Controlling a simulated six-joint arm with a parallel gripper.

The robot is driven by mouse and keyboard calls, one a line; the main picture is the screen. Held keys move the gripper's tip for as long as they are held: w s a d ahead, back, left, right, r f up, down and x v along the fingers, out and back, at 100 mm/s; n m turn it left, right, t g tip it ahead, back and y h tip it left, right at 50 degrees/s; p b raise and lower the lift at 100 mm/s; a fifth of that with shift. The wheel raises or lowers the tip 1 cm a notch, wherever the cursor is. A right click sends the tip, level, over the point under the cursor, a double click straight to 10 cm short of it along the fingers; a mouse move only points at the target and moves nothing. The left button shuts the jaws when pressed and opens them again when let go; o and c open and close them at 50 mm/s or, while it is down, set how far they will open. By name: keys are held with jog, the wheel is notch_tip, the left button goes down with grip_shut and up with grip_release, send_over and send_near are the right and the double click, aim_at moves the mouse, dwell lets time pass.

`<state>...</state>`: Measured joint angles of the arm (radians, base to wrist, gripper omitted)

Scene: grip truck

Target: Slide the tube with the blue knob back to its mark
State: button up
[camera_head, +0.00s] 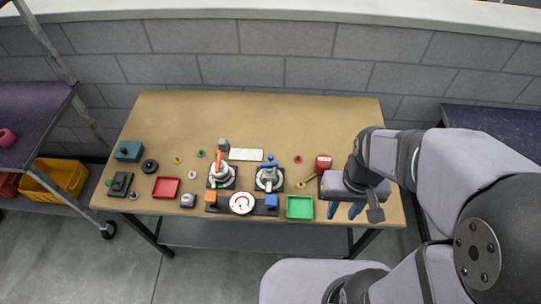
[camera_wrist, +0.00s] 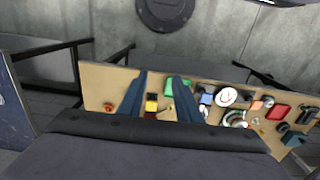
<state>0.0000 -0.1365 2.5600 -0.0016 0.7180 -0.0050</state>
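A grey device with a blue knob (camera_head: 270,159) stands upright on a dark base right of the middle of the table. Its tube and any mark are too small to make out. A similar device with an orange lever (camera_head: 219,161) stands to its left. My gripper (camera_head: 345,211) hangs over the table's front right part, right of the green tray (camera_head: 299,207) and well apart from the blue knob. In the wrist view my gripper (camera_wrist: 160,82) shows two spread blue fingers with nothing held between them. The green tray (camera_wrist: 179,82) shows beyond the fingers there.
A white dial (camera_head: 242,203) sits at the front between an orange block (camera_head: 210,198) and a blue block (camera_head: 271,201). A red can (camera_head: 323,163) stands near my arm. A red tray (camera_head: 166,187) and small dark items lie left. The table's back (camera_head: 260,115) is clear.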

jog(key=shift+o, duration=0.5)
jog(key=shift+w, duration=0.1)
jog(key=n+t+y+b, duration=0.1)
jog(key=n+t+b, duration=0.3)
jog(key=b, duration=0.9)
send_over(271, 157)
jog(key=s, duration=0.2)
notch_tip(271, 157, down, 13)
jog(key=shift+d+f, duration=0.2)
jog(key=shift+d, duration=0.1)
jog(key=shift+f, duration=0.1)
jog(key=shift+p+x, duration=0.85)
jog(key=shift+x, duration=2.65)
grip_shut()
